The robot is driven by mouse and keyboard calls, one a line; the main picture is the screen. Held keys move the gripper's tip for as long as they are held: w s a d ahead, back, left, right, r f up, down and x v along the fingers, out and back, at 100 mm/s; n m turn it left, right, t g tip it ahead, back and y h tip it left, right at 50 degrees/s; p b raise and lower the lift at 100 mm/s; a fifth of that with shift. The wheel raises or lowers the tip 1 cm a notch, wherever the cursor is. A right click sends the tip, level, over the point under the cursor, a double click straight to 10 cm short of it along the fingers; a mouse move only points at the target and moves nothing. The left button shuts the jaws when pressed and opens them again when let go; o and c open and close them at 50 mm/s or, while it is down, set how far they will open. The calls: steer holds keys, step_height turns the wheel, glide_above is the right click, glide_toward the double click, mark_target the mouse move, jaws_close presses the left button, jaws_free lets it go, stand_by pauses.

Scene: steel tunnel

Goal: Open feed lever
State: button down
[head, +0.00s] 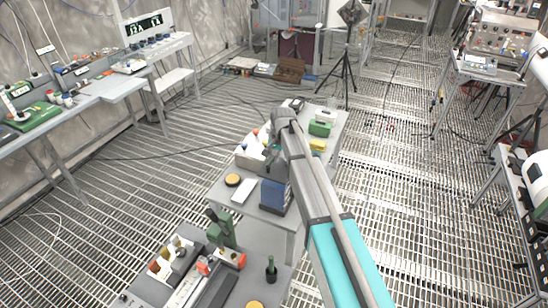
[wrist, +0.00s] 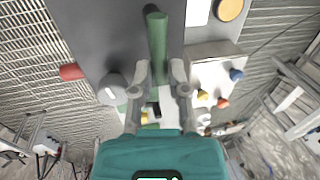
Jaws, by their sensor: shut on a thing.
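A green bar (wrist: 158,35) with a rounded end, which looks like the feed lever, runs down the middle of the wrist view. My gripper (wrist: 160,72) is shut on it, one grey finger on each side. The bar lies over a dark grey surface, and its lower part is hidden between the fingers. In the head view my gripper (head: 272,154) is down at the middle bench, beside a white box with coloured knobs (head: 248,157). My arm hides most of the grip and the lever there.
The white knob box (wrist: 215,72) is right of the fingers; a grey round knob (wrist: 112,90) and red cylinder (wrist: 70,72) are left. A blue block (head: 274,195) and orange disc (head: 233,180) stand on the bench. Open grating floor (head: 130,170) lies to the left.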

stand_by(0.3)
steer(key=c, duration=0.6)
jaws_free()
steer(key=shift+c, duration=0.2)
steer(key=shift+s+d+m, duration=0.1)
steer(key=shift+m, duration=0.2)
steer(key=shift+s+d+m+t, duration=0.15)
steer(key=shift+d+m, duration=0.05)
steer(key=shift+m, duration=0.55)
steer(key=shift+s+d+m+t, duration=0.1)
steer(key=shift+s+d+m, duration=0.1)
steer(key=shift+m, duration=0.6)
steer(key=shift+s+d+m+t, duration=0.15)
steer(key=shift+d+m, duration=0.05)
steer(key=shift+m, duration=0.55)
steer(key=shift+s+d+m+h, duration=0.2)
steer(key=shift+m+h, duration=0.2)
steer(key=shift+m, duration=0.5)
steer(key=shift+s+r, duration=0.1)
steer(key=shift+r, duration=0.05)
step_height(320, 180, up, 14)
steer(key=s+d+p, duration=0.2)
steer(key=p, duration=1.2)
steer(key=s+d+f+n+g+h+b, duration=0.1)
steer(key=s+d+f+n+b, duration=0.7)
steer(key=s+d+f+b, duration=0.8)
step_height(320, 180, down, 2)
steer(key=shift+s+d+f+b, duration=0.25)
steer(key=shift+s+b, duration=0.65)
steer(key=shift+s, duration=0.2)
